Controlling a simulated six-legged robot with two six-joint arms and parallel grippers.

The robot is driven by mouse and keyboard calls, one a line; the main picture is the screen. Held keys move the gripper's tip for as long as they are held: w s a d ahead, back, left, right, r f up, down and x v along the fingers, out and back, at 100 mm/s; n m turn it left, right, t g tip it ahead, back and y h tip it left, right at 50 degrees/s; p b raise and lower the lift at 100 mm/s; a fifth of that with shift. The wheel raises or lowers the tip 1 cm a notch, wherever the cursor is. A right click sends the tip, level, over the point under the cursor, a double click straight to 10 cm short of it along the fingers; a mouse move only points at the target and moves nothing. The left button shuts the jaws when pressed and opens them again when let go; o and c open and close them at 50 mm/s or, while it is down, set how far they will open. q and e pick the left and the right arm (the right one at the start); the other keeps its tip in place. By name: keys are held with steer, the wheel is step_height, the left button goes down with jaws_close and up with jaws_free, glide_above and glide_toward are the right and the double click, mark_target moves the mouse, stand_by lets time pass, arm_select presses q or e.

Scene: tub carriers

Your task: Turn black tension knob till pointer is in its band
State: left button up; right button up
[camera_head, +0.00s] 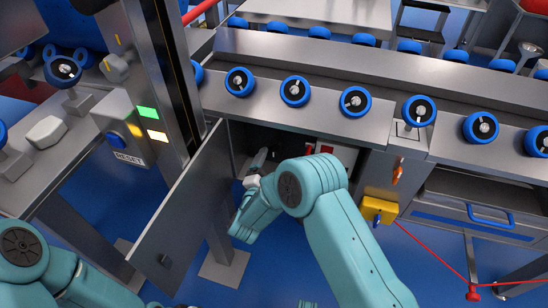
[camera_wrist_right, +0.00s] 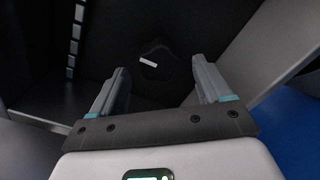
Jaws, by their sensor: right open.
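The black knob (camera_wrist_right: 154,62) shows in the right wrist view inside the dark cabinet, with a short white mark on its face. It is dim against the dark panel. My right gripper (camera_wrist_right: 160,74) is open, its two fingers apart to the left and right of the knob; I cannot tell whether they touch it. In the head view my right gripper (camera_head: 257,162) reaches into the open cabinet, and the arm hides much of the opening. The knob, pointer and band cannot be made out there. My left arm is at the lower left, its gripper out of frame.
The grey cabinet door (camera_head: 185,205) stands open left of my right arm. A bench edge with blue-ringed rollers (camera_head: 295,91) runs above. A yellow block (camera_head: 378,210) with a red cord is at right. A RESET box (camera_head: 125,128) stands left.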

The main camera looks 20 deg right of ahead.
mark_target(272, 157)
steer(key=shift+b+x, duration=0.35)
steer(key=shift+x, duration=1.9)
steer(key=c, duration=1)
steer(key=shift+o, duration=0.2)
steer(key=shift+a, duration=0.1)
steer(key=shift+m, duration=0.3)
steer(key=m, duration=0.3)
steer(key=shift+m, duration=0.4)
steer(key=m, duration=0.4)
steer(key=shift+w+r, duration=0.1)
steer(key=m+b, duration=0.1)
steer(key=m, duration=0.4)
steer(key=m+b, duration=0.1)
steer(key=m, duration=0.3)
steer(key=shift+r, duration=0.15)
